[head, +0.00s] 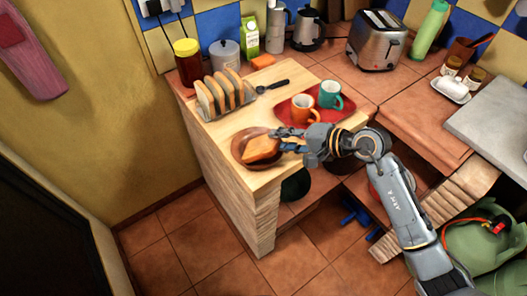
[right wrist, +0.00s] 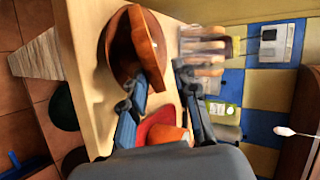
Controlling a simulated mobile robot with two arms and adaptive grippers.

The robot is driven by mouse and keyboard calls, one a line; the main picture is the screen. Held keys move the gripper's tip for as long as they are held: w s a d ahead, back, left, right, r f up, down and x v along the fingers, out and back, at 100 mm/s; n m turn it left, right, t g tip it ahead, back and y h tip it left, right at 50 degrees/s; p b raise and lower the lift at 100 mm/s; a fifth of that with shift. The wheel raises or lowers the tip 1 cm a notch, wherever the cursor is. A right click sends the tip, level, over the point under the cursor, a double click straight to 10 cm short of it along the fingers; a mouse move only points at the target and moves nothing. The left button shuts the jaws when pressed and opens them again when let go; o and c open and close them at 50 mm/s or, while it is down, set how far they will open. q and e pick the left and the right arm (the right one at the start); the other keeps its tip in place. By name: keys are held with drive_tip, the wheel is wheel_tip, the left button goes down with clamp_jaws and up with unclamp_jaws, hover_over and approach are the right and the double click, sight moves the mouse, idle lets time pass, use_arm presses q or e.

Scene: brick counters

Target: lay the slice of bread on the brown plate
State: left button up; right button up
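The slice of bread (head: 261,149) is at the brown plate (head: 238,150) near the front left of the wooden counter, over the plate's right part. In the right wrist view the bread (right wrist: 148,45) looks tilted against the plate (right wrist: 114,62); whether it lies fully flat I cannot tell. My right gripper (head: 283,141) is just right of the bread. In the right wrist view its fingers (right wrist: 165,88) are apart, with the bread's near end by one fingertip and a gap to the other finger. My left gripper is not in view.
A toast rack with bread (head: 226,95) stands behind the plate. A red tray (head: 284,109) with an orange cup (head: 302,108) and a teal cup (head: 330,94) is close behind my right gripper. A dark-handled utensil (head: 273,86) lies beside the rack. The counter's front edge is near the plate.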

drive_tip(key=v, duration=0.8)
drive_tip(key=shift+b, duration=0.35)
wheel_tip(320, 180, up, 7)
drive_tip(key=s+d+p, duration=0.1)
drive_tip(key=d, duration=0.1)
drive_tip(key=shift+d+r+p, duration=0.15)
drive_tip(key=shift+r+p, duration=0.05)
drive_tip(key=shift+p, duration=0.1)
drive_tip(key=shift+s, duration=0.1)
